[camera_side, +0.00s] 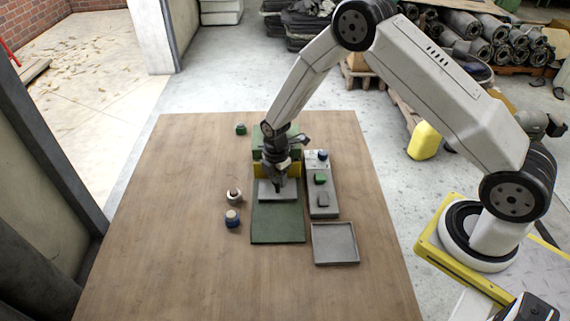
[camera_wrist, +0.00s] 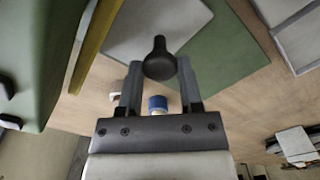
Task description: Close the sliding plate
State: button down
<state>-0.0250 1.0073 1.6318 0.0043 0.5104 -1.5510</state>
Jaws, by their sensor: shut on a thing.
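The sliding plate (camera_side: 264,190) is a light grey slab on a green base (camera_side: 278,226), in front of a green block with a yellow strip (camera_side: 291,170). In the wrist view the plate (camera_wrist: 136,28) lies beyond my fingers, with the green base (camera_wrist: 228,58) to its right. A black knob (camera_wrist: 160,60) stands up from the plate. My gripper (camera_wrist: 160,74) is shut on the black knob, one finger on each side. In the side view my gripper (camera_side: 279,184) points down over the plate and hides most of the knob.
A control box (camera_side: 314,209) with a green button (camera_side: 320,179) stands right of the base. A grey tray (camera_side: 335,245) lies in front of it. The table's left side is clear.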

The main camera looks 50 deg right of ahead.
jog(key=shift+c, duration=2.2)
grip_release()
jog(key=shift+w+d, duration=0.25)
jog(key=shift+d, duration=0.05)
jog(key=shift+o, duration=0.9)
jog(key=shift+s+a, duration=0.1)
jog(key=shift+r, duration=0.2)
jog(key=shift+r, duration=3.75)
